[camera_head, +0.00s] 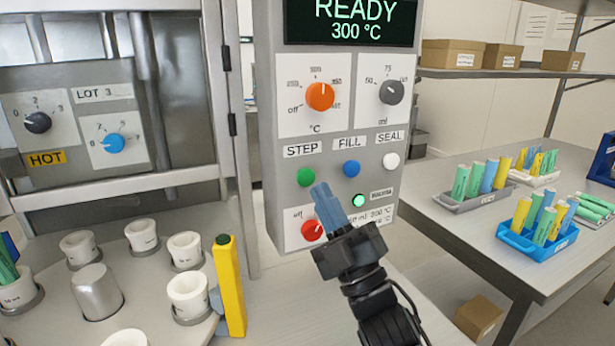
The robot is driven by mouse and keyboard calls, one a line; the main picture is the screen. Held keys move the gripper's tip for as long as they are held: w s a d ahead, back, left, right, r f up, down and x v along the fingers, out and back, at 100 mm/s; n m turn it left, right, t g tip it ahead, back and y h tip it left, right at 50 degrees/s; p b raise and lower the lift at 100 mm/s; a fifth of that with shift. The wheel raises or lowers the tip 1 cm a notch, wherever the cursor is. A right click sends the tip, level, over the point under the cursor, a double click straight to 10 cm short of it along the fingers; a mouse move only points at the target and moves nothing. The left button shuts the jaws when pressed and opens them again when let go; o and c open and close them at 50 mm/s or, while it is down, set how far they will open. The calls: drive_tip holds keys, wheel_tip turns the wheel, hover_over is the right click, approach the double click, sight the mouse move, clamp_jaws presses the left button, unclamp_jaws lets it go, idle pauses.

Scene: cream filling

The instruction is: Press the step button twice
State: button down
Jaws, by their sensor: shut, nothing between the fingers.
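The step button is the round green button (306,177) under the STEP label on the grey control panel (264,130). My gripper (322,190) is shut and empty, with its blue fingertips just right of and slightly below the green button in the picture. I cannot tell whether the fingertips touch the panel. The display (350,22) above reads READY and 300 °C. The step button is in full view.
A blue FILL button (351,168) and a white SEAL button (391,161) sit to the right. A red knob (312,230) and a lit green lamp (358,200) are below. White cups (187,292) and a yellow post (229,286) stand at left.

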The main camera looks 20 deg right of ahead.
drive_tip(key=s, duration=0.3)
drive_tip(key=shift+f, duration=0.1)
idle(0.7)
drive_tip(key=s+f+m+g+h, duration=0.2)
drive_tip(key=s+f+m+h, duration=0.3)
drive_tip(key=s+f, duration=0.4)
drive_tip(key=s+f+m+g, duration=0.3)
drive_tip(key=s+m+g, duration=0.1)
drive_tip(key=s, duration=1)
drive_tip(key=s+f+m+g, duration=0.4)
drive_tip(key=s+m+g, duration=0.1)
drive_tip(key=s, duration=1)
drive_tip(key=shift+s+m+g+h, duration=0.15)
drive_tip(key=shift+m+g+h, duration=0.15)
drive_tip(key=shift+a, duration=0.1)
